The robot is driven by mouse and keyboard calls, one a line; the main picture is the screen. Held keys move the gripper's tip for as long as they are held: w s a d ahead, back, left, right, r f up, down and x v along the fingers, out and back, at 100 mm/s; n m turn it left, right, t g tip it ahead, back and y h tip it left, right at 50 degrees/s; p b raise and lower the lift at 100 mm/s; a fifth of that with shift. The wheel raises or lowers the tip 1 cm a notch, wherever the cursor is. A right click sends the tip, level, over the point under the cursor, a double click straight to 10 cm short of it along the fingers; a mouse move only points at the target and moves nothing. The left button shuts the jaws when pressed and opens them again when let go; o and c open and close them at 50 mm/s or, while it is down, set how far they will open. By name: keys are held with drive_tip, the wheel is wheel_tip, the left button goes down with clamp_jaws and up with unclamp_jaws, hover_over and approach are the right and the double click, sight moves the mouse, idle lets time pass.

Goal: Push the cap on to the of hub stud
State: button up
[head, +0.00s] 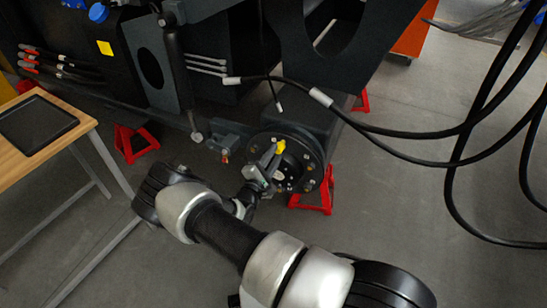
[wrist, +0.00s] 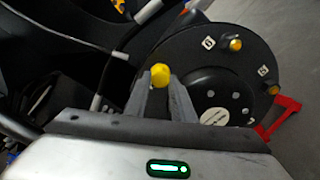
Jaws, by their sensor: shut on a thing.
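My gripper (wrist: 160,82) is shut on a small yellow cap (wrist: 160,75), held between the fingertips. In the head view my gripper (head: 275,152) reaches the upper part of the hub face, with the yellow cap (head: 280,145) at its tips. The round black hub (head: 309,153) carries several studs around its face. In the wrist view the hub (wrist: 205,75) lies to the right of the cap, with brass-coloured studs (wrist: 235,44) near its rim beside white number marks. The stud beyond the cap is hidden, and I cannot tell whether the cap touches it.
Black hoses (head: 400,130) hang from the chassis at the right. Red stands (head: 318,197) are under the chassis. A wooden table (head: 25,165) with a black tray (head: 36,124) is at the left. The floor right of the hub is open.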

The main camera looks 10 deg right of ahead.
drive_tip(key=shift+x, duration=1)
drive_tip(key=o, duration=0.9)
drive_tip(key=shift+c, duration=0.2)
drive_tip(key=shift+p+v, duration=0.6)
drive_tip(key=shift+v, duration=1.45)
drive_tip(key=shift+s+a, duration=0.25)
drive_tip(key=shift+s, duration=0.1)
